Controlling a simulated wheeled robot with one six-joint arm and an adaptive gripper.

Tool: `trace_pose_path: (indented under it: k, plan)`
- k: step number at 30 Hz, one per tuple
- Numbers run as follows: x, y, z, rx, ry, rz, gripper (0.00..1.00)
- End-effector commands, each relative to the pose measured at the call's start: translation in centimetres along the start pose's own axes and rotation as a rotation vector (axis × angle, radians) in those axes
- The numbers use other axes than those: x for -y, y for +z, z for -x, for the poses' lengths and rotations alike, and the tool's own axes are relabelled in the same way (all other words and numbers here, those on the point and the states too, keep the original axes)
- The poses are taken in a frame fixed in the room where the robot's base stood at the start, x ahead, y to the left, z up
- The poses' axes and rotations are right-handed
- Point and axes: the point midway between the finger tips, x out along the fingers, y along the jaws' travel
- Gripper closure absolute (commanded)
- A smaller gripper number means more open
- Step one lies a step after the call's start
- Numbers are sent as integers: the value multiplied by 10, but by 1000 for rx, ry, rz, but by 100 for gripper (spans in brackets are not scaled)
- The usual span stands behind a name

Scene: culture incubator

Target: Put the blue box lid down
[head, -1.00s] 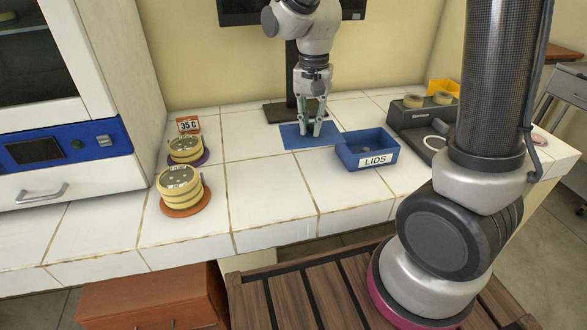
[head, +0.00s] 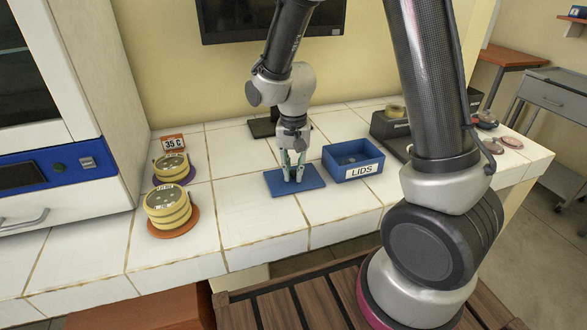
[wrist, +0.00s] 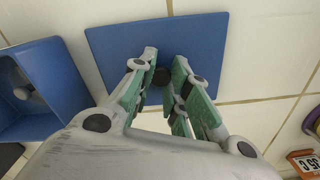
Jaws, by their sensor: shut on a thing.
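The blue box lid (head: 310,179) is a flat blue slab, level or nearly so, at the counter's surface or just above it. I cannot tell whether it touches the tiles. My gripper (head: 292,172) points down over its middle. In the wrist view my gripper (wrist: 164,74) is shut on the small dark knob at the middle of the lid (wrist: 115,38); the fingers partly hide the knob. The open blue box marked LIDS (head: 337,174) stands just right of the lid, apart from it, with a small light item inside.
Stacked yellow-rimmed dishes stand at the left on an orange mat (head: 173,231) and a purple mat, by a "35 C" sign (head: 173,142). A monitor (head: 265,20) is behind. Dark equipment (head: 385,127) stands right of the LIDS box. The tiles in front of the lid are clear.

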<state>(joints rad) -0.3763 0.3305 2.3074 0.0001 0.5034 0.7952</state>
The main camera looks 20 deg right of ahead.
Motion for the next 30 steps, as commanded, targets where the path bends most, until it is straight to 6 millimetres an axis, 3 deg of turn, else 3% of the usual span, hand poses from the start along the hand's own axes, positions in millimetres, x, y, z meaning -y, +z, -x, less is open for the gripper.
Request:
trace_pose_path:
  k: [8, 9, 12, 23, 26, 30]
  plan:
    - [0, 0, -2, 0, 0, 0, 100]
    - [0, 0, -2, 0, 0, 0, 80]
    - [0, 0, -2, 0, 0, 0, 62]
    - [0, 0, 2, -1, -1, 0, 62]
    - [1, -1, 13, -3, -3, 0, 62]
    - [1, -1, 43, -4, -4, 0, 62]
